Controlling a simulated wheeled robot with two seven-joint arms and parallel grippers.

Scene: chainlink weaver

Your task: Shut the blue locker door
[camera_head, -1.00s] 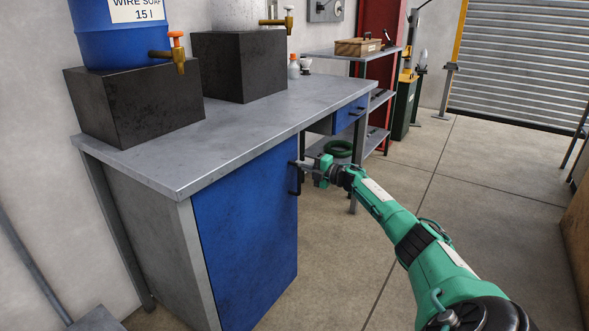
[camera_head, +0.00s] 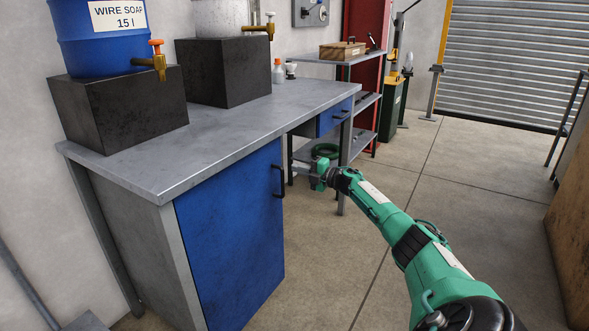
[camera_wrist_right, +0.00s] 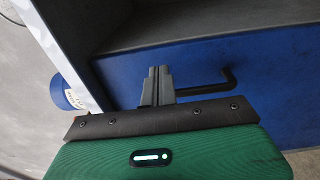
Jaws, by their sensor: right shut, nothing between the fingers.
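The blue locker door (camera_head: 232,240) is on the front of the grey workbench and looks roughly flush with it in the head view; I cannot tell whether a small gap remains. Its black bar handle (camera_head: 279,181) is near the far edge. It also shows in the right wrist view (camera_wrist_right: 218,84). My right gripper (camera_head: 299,172) is just right of the handle, off it. Its fingers (camera_wrist_right: 157,85) are shut and empty, in front of the blue panel and beside the handle. My left gripper is not in view.
The grey workbench top (camera_head: 235,125) carries a blue drum (camera_head: 102,35) on a dark block. A blue drawer (camera_head: 334,117) is farther along the bench. A wooden box (camera_head: 342,49) is on the shelf behind. Open concrete floor (camera_head: 455,205) lies to the right.

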